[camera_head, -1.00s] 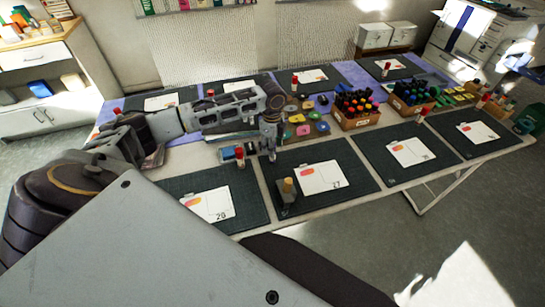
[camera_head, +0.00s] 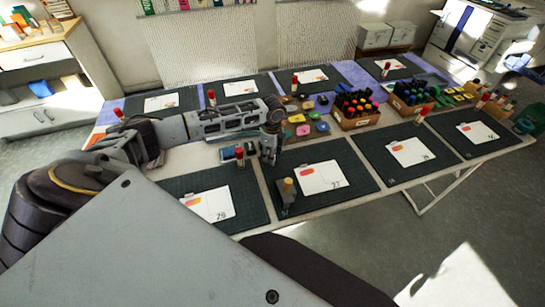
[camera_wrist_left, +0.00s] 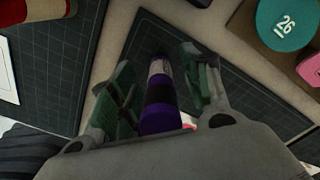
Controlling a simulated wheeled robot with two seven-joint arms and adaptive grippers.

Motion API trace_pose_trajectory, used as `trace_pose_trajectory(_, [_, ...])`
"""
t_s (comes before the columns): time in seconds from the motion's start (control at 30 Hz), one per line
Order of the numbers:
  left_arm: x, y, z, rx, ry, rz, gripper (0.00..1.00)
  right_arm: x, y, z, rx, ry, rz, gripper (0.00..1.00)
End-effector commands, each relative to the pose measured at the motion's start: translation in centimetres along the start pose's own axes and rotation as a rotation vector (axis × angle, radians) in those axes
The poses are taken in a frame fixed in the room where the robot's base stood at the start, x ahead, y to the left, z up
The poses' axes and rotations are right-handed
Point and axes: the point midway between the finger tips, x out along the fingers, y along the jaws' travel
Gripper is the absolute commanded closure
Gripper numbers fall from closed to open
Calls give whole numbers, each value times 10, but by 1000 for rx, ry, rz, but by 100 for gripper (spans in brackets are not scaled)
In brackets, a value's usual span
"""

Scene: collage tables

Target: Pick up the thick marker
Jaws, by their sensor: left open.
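The thick marker (camera_wrist_left: 161,97), a purple cylinder with a dark band and a pale section, shows between the fingers in the left wrist view, above a dark cutting mat. My left gripper (camera_wrist_left: 160,88) is open, with one green-padded finger on each side of the marker. In the head view my left gripper (camera_head: 269,160) points down near the far left corner of the front mat with card 27 (camera_head: 322,178). I cannot make out the marker there. My right gripper is not in view.
A red-topped stick (camera_head: 239,157) stands just left of the gripper. A tan-topped item (camera_head: 288,187) stands in front of it on the mat. Coloured discs (camera_head: 302,130) and a wooden box of markers (camera_head: 358,123) lie to the right.

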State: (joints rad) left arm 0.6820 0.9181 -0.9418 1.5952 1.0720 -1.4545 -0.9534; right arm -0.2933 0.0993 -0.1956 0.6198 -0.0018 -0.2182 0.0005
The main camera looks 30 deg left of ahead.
Motion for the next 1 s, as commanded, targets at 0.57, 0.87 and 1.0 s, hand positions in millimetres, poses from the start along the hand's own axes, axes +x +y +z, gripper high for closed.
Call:
trace_pose_trajectory(0.57, [0,0,0,0,0,0,89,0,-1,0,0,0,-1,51])
trace_pose_trajectory(0.87, [-2,0,0,0,0,-1,89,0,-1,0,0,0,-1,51])
trace_pose_trajectory(1.0, [-10,-1,0,0,1,-1,89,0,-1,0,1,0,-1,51])
